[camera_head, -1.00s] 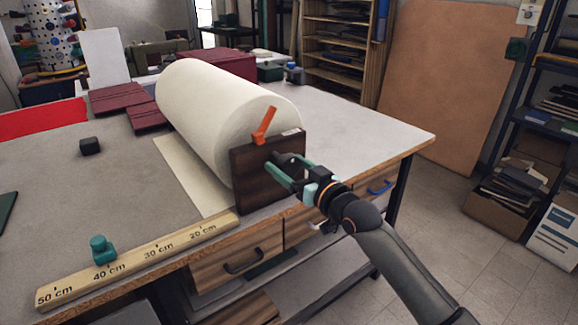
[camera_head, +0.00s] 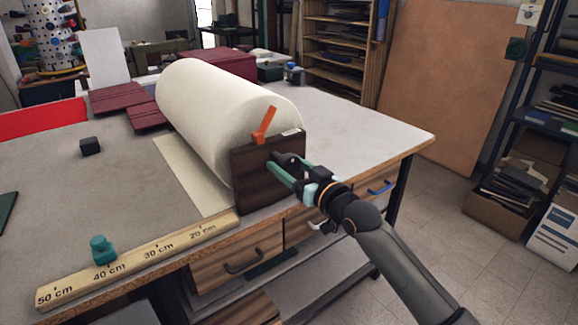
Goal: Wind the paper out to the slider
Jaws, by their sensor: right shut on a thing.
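A large cream paper roll (camera_head: 205,115) lies on the table, with a dark wooden end block (camera_head: 253,178) at its near end. An orange lever (camera_head: 264,124) stands up at the block's top. A strip of paper (camera_head: 190,172) lies flat on the table to the left of the roll. A wooden ruler (camera_head: 140,258) runs along the front edge, and a teal slider (camera_head: 102,250) sits on it near the 40 cm mark. My right gripper (camera_head: 285,172) is shut at the block's outer face; the thing it holds is mostly hidden by its fingers. My left gripper is out of view.
A small black block (camera_head: 89,146) and dark red velvet covers (camera_head: 118,98) lie on the table (camera_head: 375,130). A red sheet (camera_head: 40,118) is at the left. Drawers with handles are under the front edge. The table right of the roll is clear.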

